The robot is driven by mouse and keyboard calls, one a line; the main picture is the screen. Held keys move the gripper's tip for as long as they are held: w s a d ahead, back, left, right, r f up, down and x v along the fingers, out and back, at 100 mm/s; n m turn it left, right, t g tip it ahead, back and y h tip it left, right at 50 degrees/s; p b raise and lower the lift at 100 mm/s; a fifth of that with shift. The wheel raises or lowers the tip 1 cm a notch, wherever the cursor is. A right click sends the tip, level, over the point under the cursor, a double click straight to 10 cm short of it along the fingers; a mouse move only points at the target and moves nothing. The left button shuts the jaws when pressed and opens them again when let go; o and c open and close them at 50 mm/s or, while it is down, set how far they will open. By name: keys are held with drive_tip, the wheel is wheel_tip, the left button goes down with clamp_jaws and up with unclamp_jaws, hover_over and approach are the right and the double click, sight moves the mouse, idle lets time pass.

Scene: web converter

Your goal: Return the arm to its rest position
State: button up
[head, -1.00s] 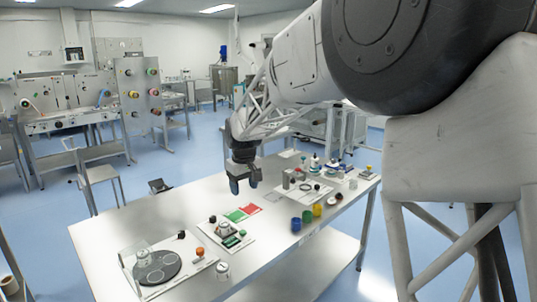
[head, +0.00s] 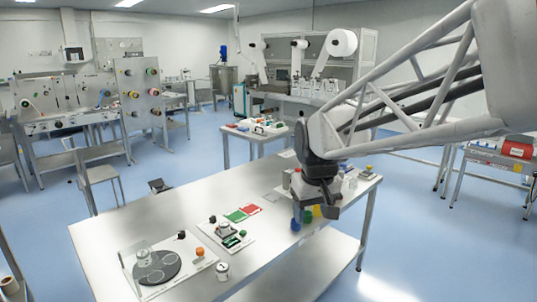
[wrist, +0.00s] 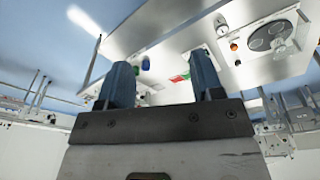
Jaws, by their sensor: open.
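My gripper (head: 318,212) hangs over the right part of the steel table (head: 150,215) in the head view, in front of the blue and yellow cups, which it partly hides. In the wrist view my gripper (wrist: 160,80) shows two blue-grey fingers set well apart, with nothing between them. The underside of my arm fills the upper right of the head view.
A second table (head: 262,135) stands behind.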

drive_tip(key=s+d+f+m, duration=0.1)
drive_tip(key=s+d+f, duration=0.2)
drive_tip(key=s, duration=0.8)
drive_tip(key=s+d+f+m, duration=0.2)
drive_tip(key=s+d, duration=0.3)
drive_tip(key=s, duration=0.7)
drive_tip(key=shift+d+f+m+t, duration=0.3)
drive_tip(key=shift+f+t, duration=0.1)
drive_tip(key=shift+f, duration=0.1)
